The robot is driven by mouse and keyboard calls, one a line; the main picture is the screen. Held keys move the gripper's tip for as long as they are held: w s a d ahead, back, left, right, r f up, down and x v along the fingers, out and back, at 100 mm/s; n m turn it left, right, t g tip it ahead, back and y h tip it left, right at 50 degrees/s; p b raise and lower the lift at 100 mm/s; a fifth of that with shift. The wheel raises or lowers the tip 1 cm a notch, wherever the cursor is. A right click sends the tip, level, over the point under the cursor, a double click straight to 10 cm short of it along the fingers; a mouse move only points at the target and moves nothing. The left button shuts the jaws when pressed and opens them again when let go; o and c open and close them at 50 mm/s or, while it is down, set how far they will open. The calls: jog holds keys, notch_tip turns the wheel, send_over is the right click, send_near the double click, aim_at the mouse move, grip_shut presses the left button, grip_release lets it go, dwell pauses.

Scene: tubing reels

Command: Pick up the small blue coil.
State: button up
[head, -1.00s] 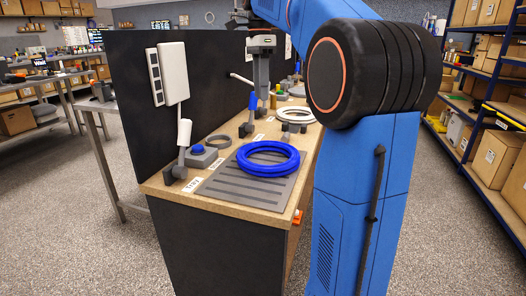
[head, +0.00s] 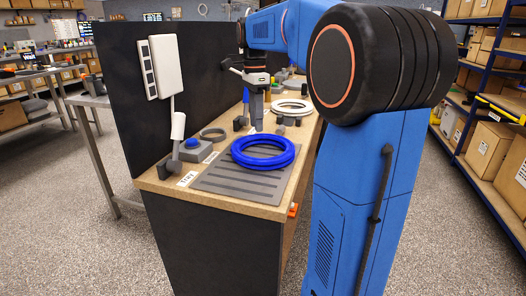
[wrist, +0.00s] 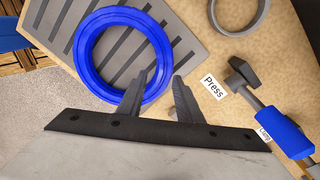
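The blue coil (head: 265,164) lies flat on a grey ribbed mat (head: 210,182) at the near end of the workbench. It also shows in the wrist view (wrist: 84,55), upper left of centre. My gripper (head: 255,127) is over the bench, beyond the coil in the head view. In the wrist view its two fingers (wrist: 160,76) are spread apart with nothing between them. The left finger overlaps the coil's lower right edge in the picture; I cannot tell the height gap. The right finger shows over bare wood, outside the ring.
A grey ring (wrist: 240,33) lies beside the mat. A blue-handled lever (wrist: 285,130) and a "Press" label (wrist: 215,84) are right of my fingers. White coils (head: 293,106) lie farther back. A dark panel (head: 130,90) borders the bench.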

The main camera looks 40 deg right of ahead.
jog(key=shift+s+f, duration=0.1)
jog(key=shift+f, duration=2.4)
grip_shut()
